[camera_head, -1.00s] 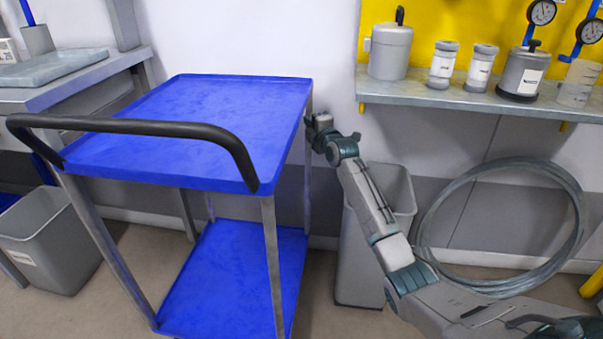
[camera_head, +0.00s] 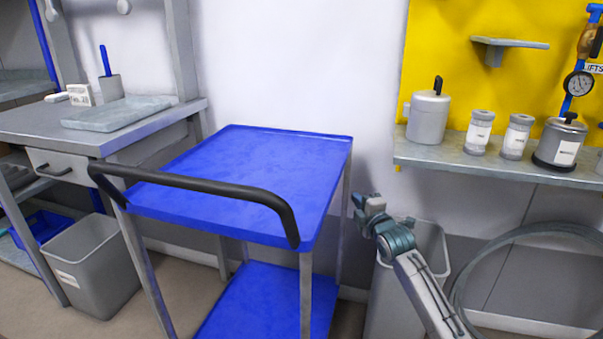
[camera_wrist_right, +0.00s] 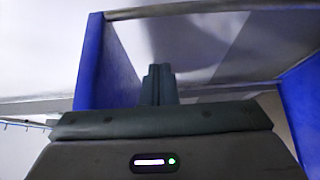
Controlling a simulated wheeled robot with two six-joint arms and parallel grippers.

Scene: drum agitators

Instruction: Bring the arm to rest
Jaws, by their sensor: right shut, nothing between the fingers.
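My right gripper (camera_head: 358,202) is raised in the head view, just right of the blue cart's far right corner and in front of the white wall. Its fingers are closed together with nothing between them. In the right wrist view the shut fingers (camera_wrist_right: 158,84) stand up from the dark gripper body, with blue panels on both sides. My right arm reaches up from the bottom right of the head view. My left gripper is not in any view.
The blue two-shelf cart (camera_head: 250,165) with a black handle (camera_head: 200,190) stands at the centre, its top bare. A grey bin (camera_head: 430,262) is behind my right arm. A shelf (camera_head: 480,165) with canisters is at the right. A workbench (camera_head: 60,125) and another bin (camera_head: 92,268) are at the left.

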